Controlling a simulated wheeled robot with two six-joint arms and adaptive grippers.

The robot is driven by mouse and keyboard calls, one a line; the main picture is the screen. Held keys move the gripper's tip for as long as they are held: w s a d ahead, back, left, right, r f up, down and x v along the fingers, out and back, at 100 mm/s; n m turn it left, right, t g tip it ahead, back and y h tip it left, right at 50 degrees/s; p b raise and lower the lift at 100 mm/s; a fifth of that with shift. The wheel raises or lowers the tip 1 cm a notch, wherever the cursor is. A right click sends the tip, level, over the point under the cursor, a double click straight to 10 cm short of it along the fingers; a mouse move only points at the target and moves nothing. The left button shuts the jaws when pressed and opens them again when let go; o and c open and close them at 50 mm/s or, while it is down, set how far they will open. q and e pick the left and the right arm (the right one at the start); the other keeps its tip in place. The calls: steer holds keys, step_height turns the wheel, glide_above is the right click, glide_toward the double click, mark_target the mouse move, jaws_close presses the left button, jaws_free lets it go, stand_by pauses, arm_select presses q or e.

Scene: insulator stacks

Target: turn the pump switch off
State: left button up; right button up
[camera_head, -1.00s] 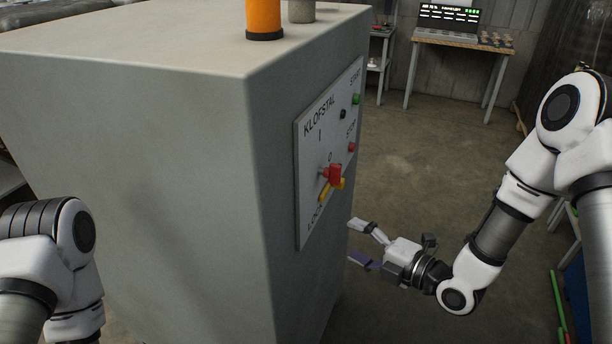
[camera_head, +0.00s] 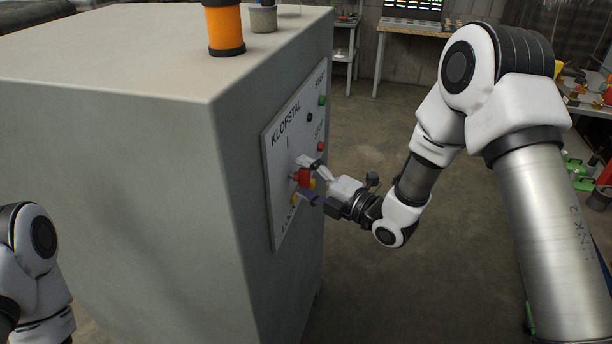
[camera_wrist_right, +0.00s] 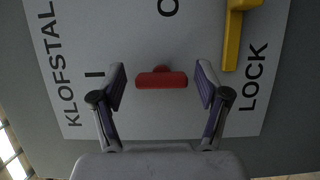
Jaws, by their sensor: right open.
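The pump switch is a red handle (camera_head: 303,177) on the white KLOFSTAL panel (camera_head: 279,138) of a grey cabinet (camera_head: 222,180). In the right wrist view the red handle (camera_wrist_right: 161,80) lies as a bar between my fingers, by the "I" mark and apart from the "O". My right gripper (camera_head: 311,181) is open at the panel, its fingers on either side of the handle. In the wrist view my right gripper (camera_wrist_right: 161,88) shows gaps between both fingertips and the handle. My left arm shows at the lower left; its gripper is out of view.
A yellow lock piece (camera_wrist_right: 233,40) sits beside the switch near the word LOCK. A green button (camera_head: 322,100) and a red button (camera_head: 320,146) are higher on the panel. An orange beacon (camera_head: 224,27) stands on the cabinet. Open floor (camera_head: 360,260) lies right of it.

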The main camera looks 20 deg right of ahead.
steer(key=shift+w+f, duration=0.1)
steer(key=c, duration=1.2)
steer(key=shift+m, duration=0.3)
steer(key=shift+o, duration=0.2)
steer(key=m+g+p, duration=0.1)
steer(key=m, duration=0.2)
steer(key=shift+g+h, duration=0.4)
steer(key=m+g+p, duration=0.1)
steer(key=m+p, duration=0.1)
steer(key=m, duration=0.1)
steer(key=shift+g, duration=0.3)
steer(key=m+g+p, duration=0.1)
steer(key=m+p, duration=0.1)
steer(key=m+g+y+p, duration=0.1)
steer(key=m+p, duration=0.1)
steer(key=p, duration=0.1)
steer(key=shift+r+m+g+p, duration=0.2)
steer(key=shift+m+g+p, duration=0.1)
steer(key=shift+p, duration=0.05)
steer(key=shift+f+m+g+y+p, duration=0.1)
steer(key=shift+m+g+y+p, duration=0.5)
steer(key=shift+m+p, duration=0.7)
steer(key=o, duration=1.2)
steer(key=shift+c, duration=0.2)
